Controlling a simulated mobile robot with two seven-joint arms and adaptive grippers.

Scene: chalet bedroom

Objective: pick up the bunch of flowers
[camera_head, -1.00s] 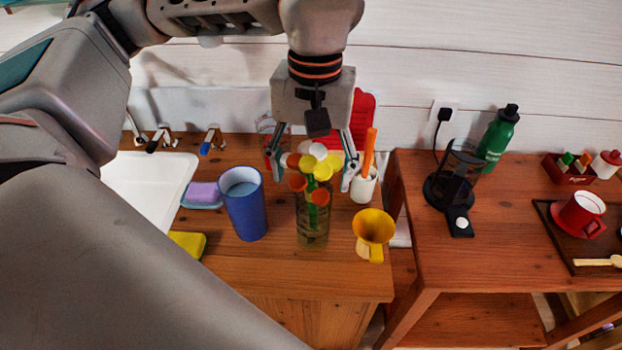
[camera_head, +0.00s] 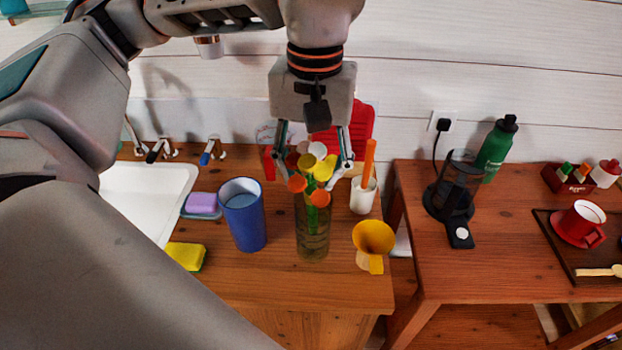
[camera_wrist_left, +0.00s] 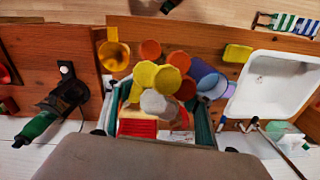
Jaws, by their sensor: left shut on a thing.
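The bunch of flowers (camera_head: 318,176) has orange, yellow and white round heads on green stems. It stands in a clear glass vase (camera_head: 312,236) on the wooden counter. My left gripper (camera_head: 314,172) reaches down from above, with its fingers on either side of the bunch just below or at the heads, shut on it. In the left wrist view the flower heads (camera_wrist_left: 158,77) fill the space between the fingers and hide the stems. My right gripper is not in view.
A blue cup (camera_head: 243,216) stands close left of the vase. A yellow funnel (camera_head: 373,240) is at its right, and a white holder (camera_head: 363,196) with an orange handle is behind. A sink (camera_head: 140,196) lies at left. A second table (camera_head: 480,262) holds several items.

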